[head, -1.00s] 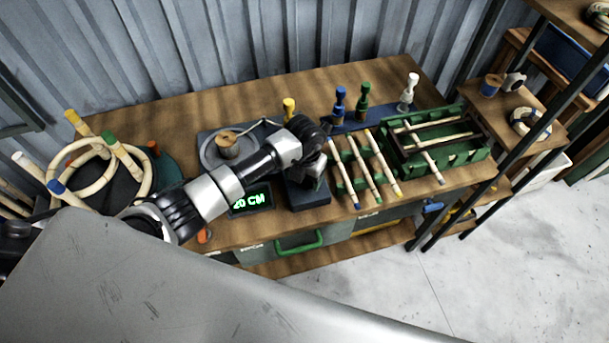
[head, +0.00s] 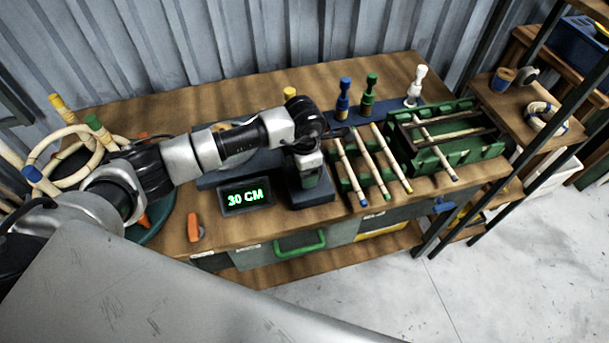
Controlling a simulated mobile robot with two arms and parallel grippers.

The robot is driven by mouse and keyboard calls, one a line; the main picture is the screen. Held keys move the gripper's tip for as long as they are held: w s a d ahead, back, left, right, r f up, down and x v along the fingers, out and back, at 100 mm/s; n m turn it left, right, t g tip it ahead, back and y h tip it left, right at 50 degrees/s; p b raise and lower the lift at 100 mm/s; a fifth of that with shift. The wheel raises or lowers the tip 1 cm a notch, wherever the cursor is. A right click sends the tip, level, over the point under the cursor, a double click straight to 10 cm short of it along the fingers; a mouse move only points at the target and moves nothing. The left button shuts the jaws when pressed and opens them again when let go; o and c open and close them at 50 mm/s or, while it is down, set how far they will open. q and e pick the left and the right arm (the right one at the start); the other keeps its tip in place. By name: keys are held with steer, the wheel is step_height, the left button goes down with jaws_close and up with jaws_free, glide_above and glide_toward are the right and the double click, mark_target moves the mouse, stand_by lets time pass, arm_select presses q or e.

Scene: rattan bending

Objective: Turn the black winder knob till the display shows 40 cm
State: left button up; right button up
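The display (head: 247,196) on the bench reads 30 CM in green. To its right stands a dark winder base (head: 308,198). My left arm comes in from the left across the bench, and my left gripper (head: 309,176) points down over this base. I cannot make out the black knob; the gripper and wrist cover the place above the base. Whether the fingers are open or shut on the knob cannot be seen. My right gripper is not in view.
A green rack (head: 455,150) and several rattan sticks lie right of the gripper. Rattan rings (head: 62,160) are at left. An orange item (head: 195,226) lies on clear bench near the front.

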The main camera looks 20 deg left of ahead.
arm_select(q)
steer(key=m+b, duration=0.6)
steer(key=b, duration=0.1)
steer(key=shift+w+a+f, duration=0.15)
steer(key=shift+w+f, duration=0.05)
steer(key=shift+w, duration=0.15)
steer(key=shift+w+r+m+b, duration=0.1)
steer(key=shift+r+m+b, duration=0.05)
steer(key=shift+m+b, duration=0.7)
steer(key=shift+r+m+b, duration=0.1)
steer(key=shift+m+b, duration=0.65)
steer(key=shift+m, duration=0.1)
steer(key=o, duration=0.9)
step_height(320, 180, up, 11)
steer(key=shift+f+b, duration=0.1)
steer(key=shift+b, duration=0.45)
